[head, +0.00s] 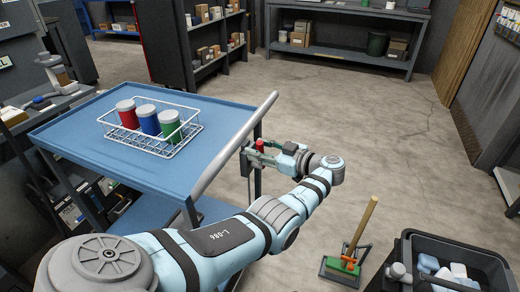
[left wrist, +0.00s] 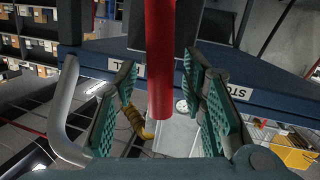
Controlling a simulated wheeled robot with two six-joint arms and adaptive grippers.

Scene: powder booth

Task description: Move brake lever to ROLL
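The brake lever (head: 260,145) is a red bar at the right side of the blue cart (head: 75,147), near the cart's grey push handle (head: 235,147). In the left wrist view the red lever (left wrist: 160,60) comes down from the top, between the fingers. My left gripper (left wrist: 165,108) is open around it, with green pads on both sides and a gap to each. In the head view my left gripper (head: 268,154) is at the lever. My right gripper is not in view.
A white wire basket (head: 190,130) with red, blue and green jars stands on the cart. A dark bin (head: 410,243) and a green brush (head: 342,268) with a wooden handle are at lower right. Shelves (head: 345,53) line the back.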

